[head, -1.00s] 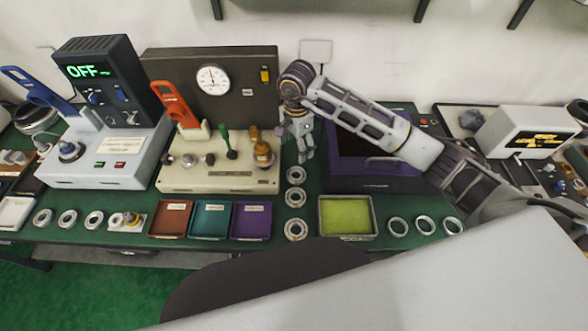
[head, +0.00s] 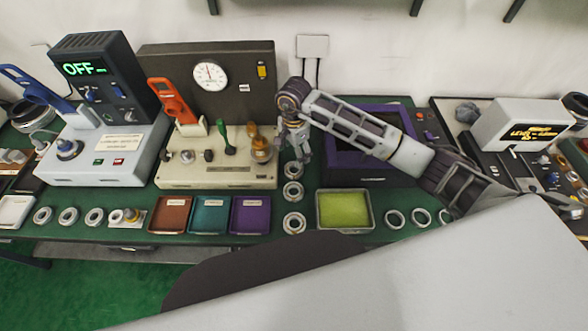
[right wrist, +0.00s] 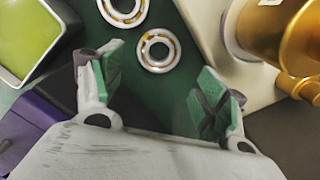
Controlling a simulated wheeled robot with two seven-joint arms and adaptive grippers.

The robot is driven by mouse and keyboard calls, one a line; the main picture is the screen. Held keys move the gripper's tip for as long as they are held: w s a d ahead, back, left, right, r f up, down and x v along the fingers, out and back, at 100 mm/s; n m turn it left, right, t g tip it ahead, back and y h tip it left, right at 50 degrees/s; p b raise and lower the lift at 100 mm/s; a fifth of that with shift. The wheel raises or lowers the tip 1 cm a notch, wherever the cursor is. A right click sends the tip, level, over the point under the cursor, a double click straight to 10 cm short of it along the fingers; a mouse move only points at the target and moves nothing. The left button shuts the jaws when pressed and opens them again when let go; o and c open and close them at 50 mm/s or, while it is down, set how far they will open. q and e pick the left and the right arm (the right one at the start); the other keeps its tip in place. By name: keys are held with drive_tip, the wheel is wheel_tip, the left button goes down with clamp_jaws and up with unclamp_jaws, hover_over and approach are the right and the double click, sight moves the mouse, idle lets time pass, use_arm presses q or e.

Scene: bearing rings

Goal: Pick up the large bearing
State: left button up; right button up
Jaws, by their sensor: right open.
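Three metal bearing rings stand in a column on the green bench mat: a far one (head: 293,176), a middle one (head: 286,191) and a near one (head: 285,224). The near ring looks the largest in the head view, but perspective makes sizes uncertain. My right gripper (head: 298,157) is open and empty, just above and behind the far ring. In the right wrist view, my open fingers (right wrist: 160,100) point toward one whole ring (right wrist: 143,50), apart from it. A second ring (right wrist: 140,13) is cut by the top edge. My left gripper is out of view.
A tray with a yellow-green inside (head: 345,227) stands right of the column, beside a dark purple box (head: 345,181). A beige press base (head: 215,178) with brass parts (right wrist: 270,32) stands close on the other side. More rings (head: 395,218) lie to the right.

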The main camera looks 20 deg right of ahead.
sight(295, 170)
drive_tip(key=shift+f, duration=1.5)
drive_tip(key=shift+d+f+p, duration=0.15)
drive_tip(key=shift+f+p, duration=0.2)
drive_tip(key=shift+f, duration=0.4)
drive_tip(key=shift+d+f+p, duration=0.1)
drive_tip(key=shift+f+p, duration=0.25)
drive_tip(key=shift+f, duration=1.5)
